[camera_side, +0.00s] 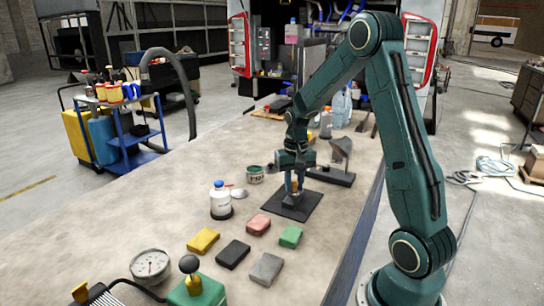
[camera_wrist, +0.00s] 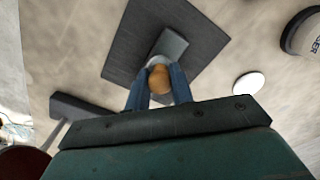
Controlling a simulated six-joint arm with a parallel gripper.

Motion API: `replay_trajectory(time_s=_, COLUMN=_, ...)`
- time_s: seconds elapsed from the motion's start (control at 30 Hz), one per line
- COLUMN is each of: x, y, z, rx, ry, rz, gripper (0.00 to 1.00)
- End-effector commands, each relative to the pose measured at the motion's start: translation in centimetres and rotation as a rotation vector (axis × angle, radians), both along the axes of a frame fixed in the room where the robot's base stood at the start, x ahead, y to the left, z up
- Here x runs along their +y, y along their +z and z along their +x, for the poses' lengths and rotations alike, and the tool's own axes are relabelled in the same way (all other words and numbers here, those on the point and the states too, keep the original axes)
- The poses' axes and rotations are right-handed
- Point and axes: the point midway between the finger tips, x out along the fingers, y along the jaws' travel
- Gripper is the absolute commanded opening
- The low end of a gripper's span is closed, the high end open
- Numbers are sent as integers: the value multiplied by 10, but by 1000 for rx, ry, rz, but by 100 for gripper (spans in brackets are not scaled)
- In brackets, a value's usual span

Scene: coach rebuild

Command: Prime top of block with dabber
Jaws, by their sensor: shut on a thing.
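My gripper (camera_side: 294,180) is shut on the dabber, with its two blue fingers on either side of it in the wrist view (camera_wrist: 159,88). The dabber's rounded orange-brown handle (camera_wrist: 159,79) shows between the fingers, and a small part of it shows in the side view (camera_side: 293,186). The dabber's lower end is at the block's near end. I cannot tell whether it touches the top.
A dark stand (camera_side: 335,177) is close behind. Yellow (camera_side: 203,240), red (camera_side: 258,224) and green (camera_side: 290,236) blocks lie nearer the camera.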

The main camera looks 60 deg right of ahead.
Motion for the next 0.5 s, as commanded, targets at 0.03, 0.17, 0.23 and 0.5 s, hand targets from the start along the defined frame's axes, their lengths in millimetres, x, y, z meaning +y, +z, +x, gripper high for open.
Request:
replay_trajectory(time_s=0.03, x=-6, y=0, z=0, rx=0, ry=-4, rz=0, gripper=2)
replay_trajectory(time_s=0.17, x=-17, y=0, z=0, rx=1, ry=-3, rz=1, gripper=2)
replay_trajectory(time_s=0.23, x=-24, y=0, z=0, rx=0, ry=-4, rz=0, gripper=2)
replay_trajectory(time_s=0.5, x=-36, y=0, z=0, rx=1, ry=1, rz=1, gripper=2)
